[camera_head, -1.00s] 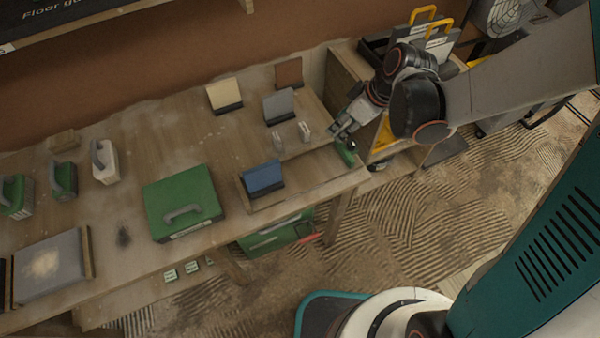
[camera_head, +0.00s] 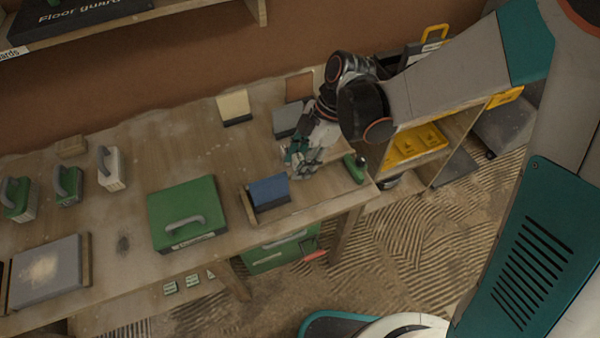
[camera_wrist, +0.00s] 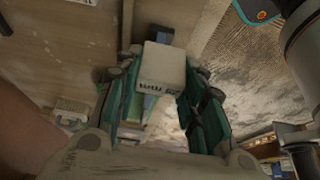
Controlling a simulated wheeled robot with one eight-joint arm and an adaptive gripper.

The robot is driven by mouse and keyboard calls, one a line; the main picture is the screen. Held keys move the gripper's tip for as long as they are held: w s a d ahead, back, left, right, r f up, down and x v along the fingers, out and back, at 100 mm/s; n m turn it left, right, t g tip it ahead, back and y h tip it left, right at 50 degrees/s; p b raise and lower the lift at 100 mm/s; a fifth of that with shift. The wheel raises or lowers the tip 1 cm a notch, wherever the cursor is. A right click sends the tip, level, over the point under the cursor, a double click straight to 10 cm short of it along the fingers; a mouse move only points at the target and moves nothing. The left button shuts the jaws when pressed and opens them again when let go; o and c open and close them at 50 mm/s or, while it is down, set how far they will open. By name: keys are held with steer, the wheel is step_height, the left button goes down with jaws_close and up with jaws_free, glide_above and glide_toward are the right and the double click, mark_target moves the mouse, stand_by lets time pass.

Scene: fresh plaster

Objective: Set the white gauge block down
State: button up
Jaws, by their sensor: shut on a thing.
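The white gauge block (camera_wrist: 163,66), with dark lettering on its near edge, sits between the teal fingers of my gripper (camera_wrist: 163,82) in the wrist view. The gripper is shut on it. In the head view my gripper (camera_head: 300,160) is low over the right part of the workbench (camera_head: 130,205), just right of and behind a blue-faced block (camera_head: 268,191). The arm and fingers largely hide the block in this view, and I cannot tell whether it touches the bench.
A green object (camera_head: 355,168) stands right of the gripper near the bench's right end. A grey-faced block (camera_head: 287,120) is close behind. A green case (camera_head: 187,212) lies further left. A low wooden strip (camera_head: 325,190) runs along the front edge. Bench between case and cream-faced block (camera_head: 233,106) is clear.

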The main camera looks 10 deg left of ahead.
step_height(320, 180, down, 10)
steer(key=b, duration=0.2)
steer(key=shift+b, duration=0.4)
steer(key=o, duration=1.1)
steer(key=shift+o, duration=0.2)
steer(key=p+v, duration=0.4)
steer(key=v, duration=0.8)
